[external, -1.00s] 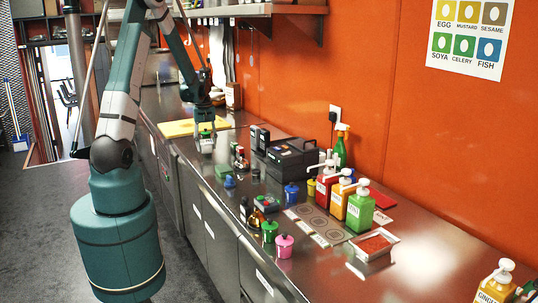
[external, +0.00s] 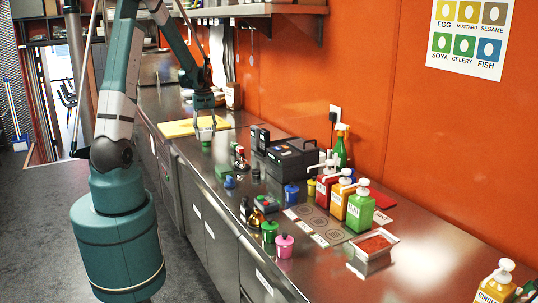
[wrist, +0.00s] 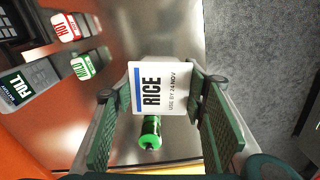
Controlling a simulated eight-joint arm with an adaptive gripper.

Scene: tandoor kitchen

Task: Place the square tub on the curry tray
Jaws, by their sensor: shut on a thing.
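A square tub with a white top marked RICE (wrist: 160,88) is between my gripper's fingers in the wrist view. My gripper (external: 205,122) is shut on it, with one finger on each side. In the external view the tub (external: 206,136) hangs below my gripper, near the yellow board at the far part of the counter. The curry tray (external: 378,261), a metal tray with red-orange filling, sits at the near right of the counter, well apart from my gripper.
Black machines (external: 291,158), pump bottles (external: 360,209), small lidded pots (external: 284,246) and a flat panel with rings (external: 314,221) stand between my gripper and the tray. A yellow board (external: 181,128) lies behind the tub. The counter right of the tray is largely clear.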

